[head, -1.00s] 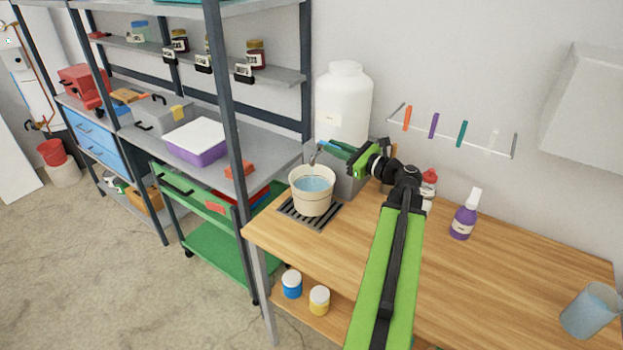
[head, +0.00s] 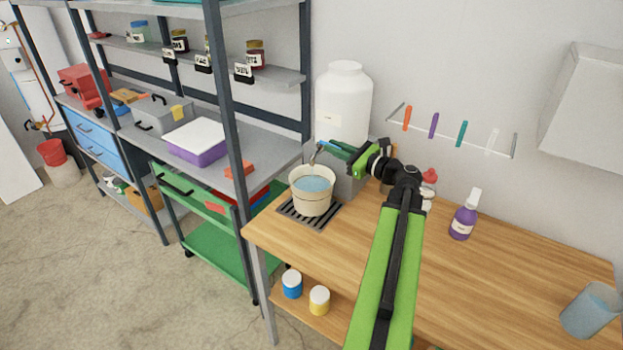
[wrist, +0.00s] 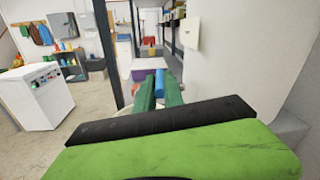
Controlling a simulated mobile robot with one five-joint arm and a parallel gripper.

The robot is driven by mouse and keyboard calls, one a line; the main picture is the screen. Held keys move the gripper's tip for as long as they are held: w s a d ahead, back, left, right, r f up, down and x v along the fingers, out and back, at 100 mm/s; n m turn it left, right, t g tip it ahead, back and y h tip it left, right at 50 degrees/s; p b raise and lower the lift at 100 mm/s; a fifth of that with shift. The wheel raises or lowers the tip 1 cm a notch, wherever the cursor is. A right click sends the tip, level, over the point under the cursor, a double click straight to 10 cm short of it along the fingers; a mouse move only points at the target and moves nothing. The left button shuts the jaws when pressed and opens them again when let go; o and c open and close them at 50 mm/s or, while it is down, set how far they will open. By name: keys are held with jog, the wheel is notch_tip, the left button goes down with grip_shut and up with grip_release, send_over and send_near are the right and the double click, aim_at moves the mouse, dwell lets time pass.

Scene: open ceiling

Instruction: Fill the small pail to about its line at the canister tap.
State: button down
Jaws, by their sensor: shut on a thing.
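The cream pail (head: 312,201) stands upright on the dark drain grate (head: 293,214) below the tap (head: 314,157). Pale blue water (head: 312,184) shows inside it, fairly near the rim. I cannot make out the line on the pail. The white canister (head: 342,100) stands behind on a grey block. My gripper (head: 336,151) is beside the tap, above the pail's right rim, shut on the blue tap handle (wrist: 160,82), which shows between the green fingers in the wrist view. The fingers partly hide the tap. I cannot tell whether a stream is falling.
A purple spray bottle (head: 464,215) and a red-capped bottle (head: 429,178) stand right of my arm. A bluish pitcher (head: 589,310) is at the bench's right end. A shelf post (head: 228,110) rises left of the pail. The bench's middle right (head: 490,275) is clear.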

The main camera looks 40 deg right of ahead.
dwell(0.4)
jog(key=y, duration=0.1)
jog(key=n+y, duration=0.1)
jog(key=shift+d+n+g+y, duration=0.3)
jog(key=shift+d, duration=0.05)
jog(key=c, duration=1.3)
grip_release()
jog(key=shift+c, duration=0.2)
jog(key=v, duration=1.7)
jog(key=shift+s, duration=0.15)
jog(key=shift+s+d, duration=0.1)
